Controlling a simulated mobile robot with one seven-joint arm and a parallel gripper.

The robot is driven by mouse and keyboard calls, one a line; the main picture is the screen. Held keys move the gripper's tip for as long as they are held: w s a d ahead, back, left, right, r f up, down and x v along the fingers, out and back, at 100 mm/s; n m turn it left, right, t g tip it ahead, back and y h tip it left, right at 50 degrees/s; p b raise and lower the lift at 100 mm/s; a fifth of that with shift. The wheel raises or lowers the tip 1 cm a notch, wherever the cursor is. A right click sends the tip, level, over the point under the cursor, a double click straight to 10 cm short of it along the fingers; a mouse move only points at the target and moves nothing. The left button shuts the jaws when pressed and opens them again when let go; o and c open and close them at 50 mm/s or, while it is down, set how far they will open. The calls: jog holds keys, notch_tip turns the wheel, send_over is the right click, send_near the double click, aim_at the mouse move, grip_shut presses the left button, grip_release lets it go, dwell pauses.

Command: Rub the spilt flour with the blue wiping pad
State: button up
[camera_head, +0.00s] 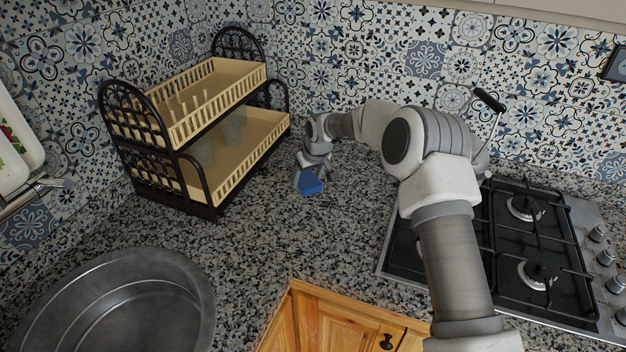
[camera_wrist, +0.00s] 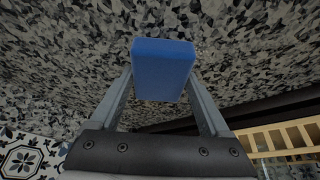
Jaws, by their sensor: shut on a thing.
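The blue wiping pad (camera_head: 311,184) is between the fingers of my gripper (camera_head: 309,180), by the speckled counter to the right of the dish rack. In the wrist view the pad (camera_wrist: 162,66) fills the space between the two fingers of my gripper (camera_wrist: 163,85), which is shut on it. I cannot tell whether the pad touches the counter. I cannot make out the spilt flour on the black, white and grey speckled counter in either view.
A two-tier dish rack (camera_head: 188,183) stands left of my gripper, close by. A gas hob (camera_head: 512,243) lies to the right and a round metal sink (camera_head: 190,290) at the front left. The tiled wall (camera_head: 340,50) is behind. Bare counter (camera_head: 262,235) lies in front.

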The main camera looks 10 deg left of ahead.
aim_at(325, 184)
jog(key=shift+w+a+f, duration=0.1)
jog(key=shift+w+a, duration=0.1)
jog(key=shift+a, duration=0.9)
jog(key=shift+w+a+r, duration=0.1)
jog(key=shift+w+a, duration=0.1)
jog(key=shift+a, duration=0.85)
jog(key=shift+w+a+f, duration=0.1)
jog(key=shift+w+a, duration=0.1)
jog(key=shift+a, duration=0.9)
jog(key=shift+w+d, duration=0.25)
jog(key=shift+w, duration=0.75)
jog(key=shift+s+d+f+b, duration=0.1)
jog(key=shift+s+d+b, duration=0.1)
jog(key=shift+d, duration=0.55)
jog(key=shift+s+d+r+b, duration=0.1)
jog(key=shift+d+b, duration=0.15)
jog(key=shift+d, duration=0.55)
jog(key=shift+s+d+f+b, duration=0.1)
jog(key=shift+d+b, duration=0.1)
jog(key=shift+d, duration=0.55)
jog(key=shift+s+d+r+b, duration=0.1)
jog(key=shift+s+d+b, duration=0.15)
jog(key=shift+d, duration=0.95)
jog(key=shift+s+d+r+b, duration=0.1)
jog(key=shift+s+d+b, duration=0.2)
jog(key=shift+d, duration=0.9)
jog(key=shift+s+d+b, duration=0.2)
jog(key=shift+d+b, duration=0.05)
jog(key=shift+d, duration=0.95)
